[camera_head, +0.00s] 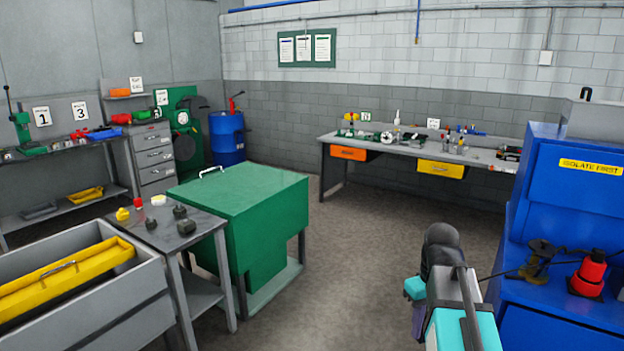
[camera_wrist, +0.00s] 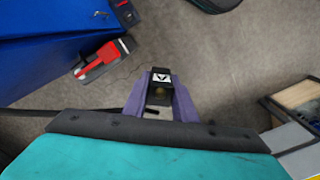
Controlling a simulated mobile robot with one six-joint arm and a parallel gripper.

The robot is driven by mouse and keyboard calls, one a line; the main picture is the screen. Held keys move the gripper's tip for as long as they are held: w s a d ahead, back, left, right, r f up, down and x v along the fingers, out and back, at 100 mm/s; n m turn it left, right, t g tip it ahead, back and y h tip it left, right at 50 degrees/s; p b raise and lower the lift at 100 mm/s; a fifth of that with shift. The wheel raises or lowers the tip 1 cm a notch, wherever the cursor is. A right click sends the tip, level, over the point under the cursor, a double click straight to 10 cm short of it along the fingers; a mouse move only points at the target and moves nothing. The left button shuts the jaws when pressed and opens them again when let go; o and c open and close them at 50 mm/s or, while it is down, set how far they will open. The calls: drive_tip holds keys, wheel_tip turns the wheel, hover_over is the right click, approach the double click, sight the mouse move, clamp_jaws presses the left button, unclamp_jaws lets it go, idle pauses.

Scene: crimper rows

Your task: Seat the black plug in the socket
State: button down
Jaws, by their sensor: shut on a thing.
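My gripper (camera_wrist: 160,98) shows in the wrist view with its two purple fingers on either side of a small dark block. The block looks like the black plug (camera_wrist: 159,86) and has a white label with a black mark on its end. The fingers are shut on it and cover its sides. It is held in the air above the grey floor. In the head view my arm stands at the lower right, left of the blue cabinet, and the plug cannot be made out. I cannot clearly identify the socket in either view.
The blue cabinet (camera_head: 542,200) carries a dark brown-black device (camera_head: 540,258) and a red device (camera_head: 590,270), with a thin dark cable along its ledge. A green chest (camera_head: 240,195) and a small grey table (camera_head: 160,225) stand left. The floor between is clear.

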drive_tip(key=w+a+f+n, duration=0.2)
drive_tip(key=w+a, duration=0.5)
drive_tip(key=a, duration=0.3)
drive_tip(key=shift+w+a+f, duration=0.2)
drive_tip(key=shift+a+f, duration=0.1)
drive_tip(key=shift+f, duration=0.05)
drive_tip(key=shift+s, duration=0.1)
